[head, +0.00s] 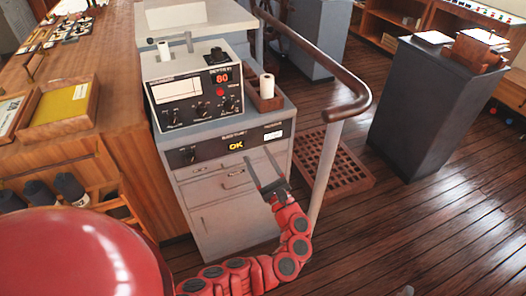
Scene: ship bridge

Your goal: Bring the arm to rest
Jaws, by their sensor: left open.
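My left gripper (267,174) is at the end of my red left arm (288,223), which comes in from the lower left and bends upward. Its two thin fingers are apart with nothing between them. It shows in front of the drawers of a grey instrument cabinet (226,218). I cannot tell how far it is from the cabinet front.
An instrument box (192,95) and a wooden holder with a white roll (266,87) stand on the cabinet. A brown handrail (335,85) on a pale post rises beside my gripper. A dark pedestal (421,108) stands right. Wooden floor (420,235) is clear at lower right.

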